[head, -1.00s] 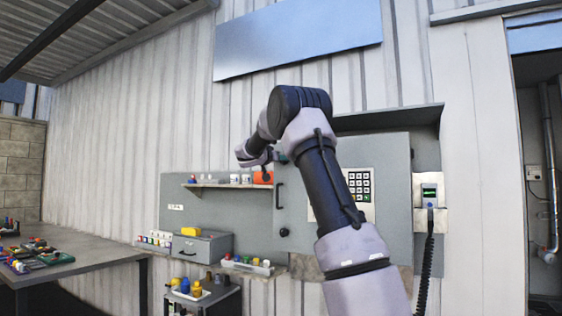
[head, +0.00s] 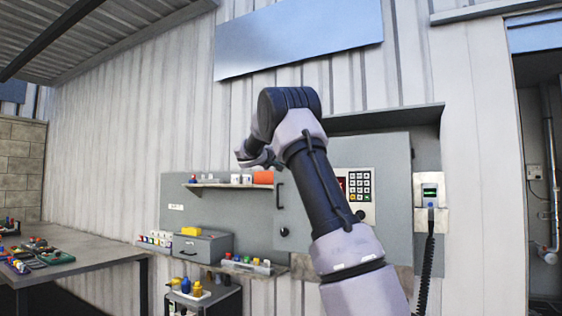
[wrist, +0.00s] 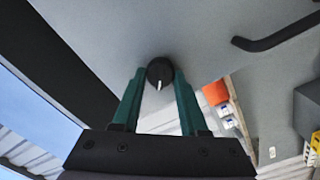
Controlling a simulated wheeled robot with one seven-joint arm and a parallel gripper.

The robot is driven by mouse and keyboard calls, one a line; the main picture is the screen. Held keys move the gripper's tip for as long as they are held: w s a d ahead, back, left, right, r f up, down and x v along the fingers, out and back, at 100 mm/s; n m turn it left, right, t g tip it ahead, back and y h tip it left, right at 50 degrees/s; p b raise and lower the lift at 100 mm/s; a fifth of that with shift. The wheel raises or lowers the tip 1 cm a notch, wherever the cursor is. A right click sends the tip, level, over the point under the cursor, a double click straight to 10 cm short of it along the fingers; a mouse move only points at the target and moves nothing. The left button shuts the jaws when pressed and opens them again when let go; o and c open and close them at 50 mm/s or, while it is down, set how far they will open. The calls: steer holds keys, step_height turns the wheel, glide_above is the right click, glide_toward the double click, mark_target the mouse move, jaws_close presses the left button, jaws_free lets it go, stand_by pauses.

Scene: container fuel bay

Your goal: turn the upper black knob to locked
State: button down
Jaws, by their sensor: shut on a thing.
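The upper black knob (wrist: 158,67) is a round dial with a white pointer mark, on the grey cabinet door (wrist: 235,30). In the wrist view the mark points towards the bottom of the picture, towards my gripper. My gripper (wrist: 160,76) has its two teal fingers on either side of the knob and is shut on it. In the head view my own arm hides the upper knob and the fingers. The lower black knob (head: 284,232) shows low on the same door (head: 394,165), below a black bar handle (head: 280,195).
A shelf (head: 228,186) with a red-orange block (head: 263,177) is left of the door. A keypad panel (head: 360,188) sits on the door behind my arm. A reader with a coiled cable (head: 430,192) hangs at right. A workbench (head: 70,262) stands at left.

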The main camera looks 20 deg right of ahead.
steer(key=shift+f+n, duration=0.1)
steer(key=shift+n, duration=3.5)
steer(key=shift+c, duration=2.2)
jaws_free()
steer(key=shift+a, duration=0.1)
steer(key=v, duration=1)
steer(key=shift+s+a, duration=0.2)
steer(key=shift+a, duration=0.05)
